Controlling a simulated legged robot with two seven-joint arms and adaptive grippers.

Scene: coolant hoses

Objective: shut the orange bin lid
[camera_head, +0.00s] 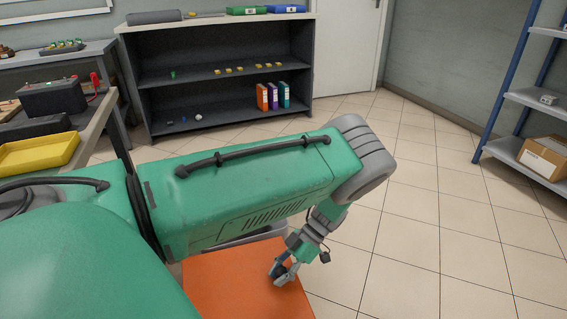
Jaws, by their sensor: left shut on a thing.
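The orange bin lid (228,284) is a flat orange panel low in the view, below my green left arm. My right gripper is not in view.
A dark shelf unit (215,97) with binders (272,96) stands at the back. A workbench with a yellow tray (38,154) is at left. A blue-post rack with a cardboard box (543,158) is at right. The tiled floor (430,230) right of my arm is clear.

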